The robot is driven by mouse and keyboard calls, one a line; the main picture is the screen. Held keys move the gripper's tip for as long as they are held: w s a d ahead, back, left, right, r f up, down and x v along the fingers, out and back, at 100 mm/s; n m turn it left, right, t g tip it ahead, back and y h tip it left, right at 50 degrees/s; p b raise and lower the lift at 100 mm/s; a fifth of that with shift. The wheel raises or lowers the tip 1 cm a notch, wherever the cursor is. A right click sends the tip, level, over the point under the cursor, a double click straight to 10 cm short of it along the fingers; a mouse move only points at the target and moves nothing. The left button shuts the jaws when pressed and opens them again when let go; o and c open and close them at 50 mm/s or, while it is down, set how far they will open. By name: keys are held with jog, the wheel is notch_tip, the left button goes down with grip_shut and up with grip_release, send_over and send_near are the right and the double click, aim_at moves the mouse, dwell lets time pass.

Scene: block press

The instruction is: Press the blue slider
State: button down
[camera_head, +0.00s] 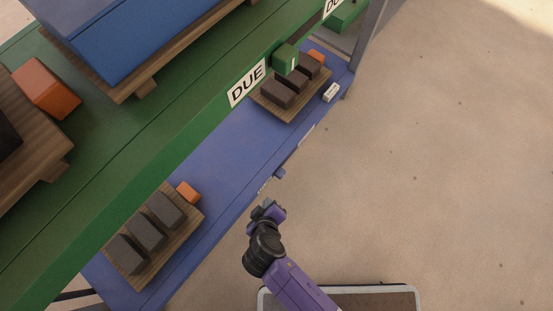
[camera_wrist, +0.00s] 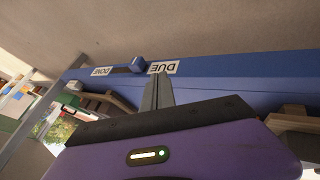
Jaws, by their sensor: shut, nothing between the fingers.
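The blue slider (camera_head: 279,174) is a small blue knob on the front edge of the blue lower shelf (camera_head: 232,150). In the wrist view the slider (camera_wrist: 138,64) sits at the DUE end of a dark slot, between a DONE label (camera_wrist: 102,71) and a DUE label (camera_wrist: 164,67), which reads upside down. My gripper (camera_head: 266,204) is in front of the shelf edge, just below the slider in the head view. In the wrist view my gripper's fingers (camera_wrist: 159,80) are together and empty, pointing at the DUE label, slightly right of the slider. Contact with the shelf cannot be told.
Two wooden pallets with dark blocks and orange pieces stand on the blue shelf, one lower left (camera_head: 194,216) and one upper right (camera_head: 262,97). A green upper shelf (camera_head: 120,165) overhangs. The floor (camera_head: 440,160) at right is open.

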aim_at(277, 177)
jog(key=shift+f, duration=0.15)
jog(key=w+d+f+b, duration=0.2)
jog(key=w+f+b, duration=0.4)
jog(key=w, duration=0.3)
jog(key=shift+d+f, duration=0.2)
jog(key=shift+f, duration=0.65)
jog(key=shift+w+d, duration=0.15)
jog(key=shift+w, duration=0.15)
jog(key=w+d+p, duration=0.1)
jog(key=w+d, duration=0.5)
jog(key=w, duration=0.2)
jog(key=shift+d, duration=0.15)
